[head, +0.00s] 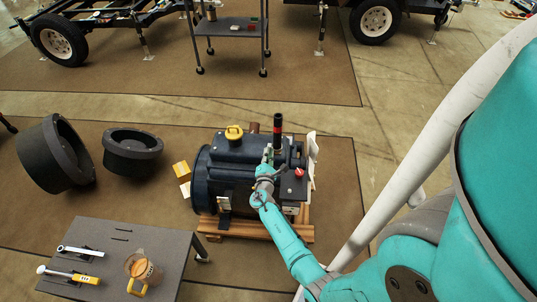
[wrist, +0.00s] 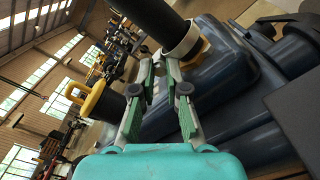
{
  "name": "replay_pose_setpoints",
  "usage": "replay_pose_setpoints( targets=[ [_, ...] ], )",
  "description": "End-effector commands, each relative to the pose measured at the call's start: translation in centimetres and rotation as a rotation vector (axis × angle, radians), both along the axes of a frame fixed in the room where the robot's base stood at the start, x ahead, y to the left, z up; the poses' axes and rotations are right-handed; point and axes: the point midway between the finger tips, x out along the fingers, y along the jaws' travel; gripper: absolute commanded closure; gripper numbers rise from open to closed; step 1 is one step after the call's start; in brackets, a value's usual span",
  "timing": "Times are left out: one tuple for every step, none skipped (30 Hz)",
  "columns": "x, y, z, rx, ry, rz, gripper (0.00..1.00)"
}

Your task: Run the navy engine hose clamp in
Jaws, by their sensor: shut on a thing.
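The navy engine (head: 235,165) sits on a wooden pallet, and its blue housing fills the right of the wrist view (wrist: 240,75). A black upright hose (head: 277,122) rises from its top right. In the wrist view a pale metal clamp band (wrist: 186,47) circles the hose (wrist: 158,18) near its lower end. My gripper (head: 267,158) reaches over the engine to the hose. In the wrist view my gripper (wrist: 160,62) has its green-padded fingers closed at the near side of the clamp. The clamp's screw is too small to make out between the fingertips.
A yellow-handled cap (head: 234,131) stands on the engine to the left of the hose. A red knob (head: 299,172) is at its right. A grey table (head: 120,245) with tools and a jug is at lower left. Black round parts (head: 133,150) lie on the mat.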

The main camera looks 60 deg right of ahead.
Motion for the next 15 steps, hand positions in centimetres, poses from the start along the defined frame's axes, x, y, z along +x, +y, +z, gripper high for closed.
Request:
replay_pose_setpoints(
  targets=[
    [-0.06,0.04,-0.06,0.016,-0.038,-0.001,1.0],
    [-0.07,0.04,-0.07,0.027,-0.064,-0.001,1.0],
    [-0.08,0.04,-0.07,0.042,-0.099,-0.001,1.0],
    [-0.08,0.04,-0.08,0.053,-0.125,-0.001,1.0],
    [-0.08,0.04,-0.08,0.064,-0.152,-0.001,1.0],
    [-0.09,0.05,-0.09,0.078,-0.186,-0.001,1.0],
    [-0.09,0.05,-0.1,0.089,-0.213,-0.001,1.0],
    [-0.1,0.05,-0.11,0.1,-0.239,-0.001,1.0],
    [-0.11,0.05,-0.12,0.114,-0.274,-0.001,1.0],
    [-0.1,0.06,-0.12,0.125,-0.3,-0.001,1.0],
    [-0.11,0.05,-0.13,0.136,-0.327,-0.001,1.0],
    [-0.12,0.06,-0.14,0.151,-0.362,-0.001,1.0],
    [-0.12,0.06,-0.15,0.161,-0.388,-0.001,1.0],
    [-0.12,0.07,-0.15,0.173,-0.415,-0.001,1.0],
    [-0.12,0.07,-0.17,0.187,-0.449,-0.001,1.0]
  ],
)
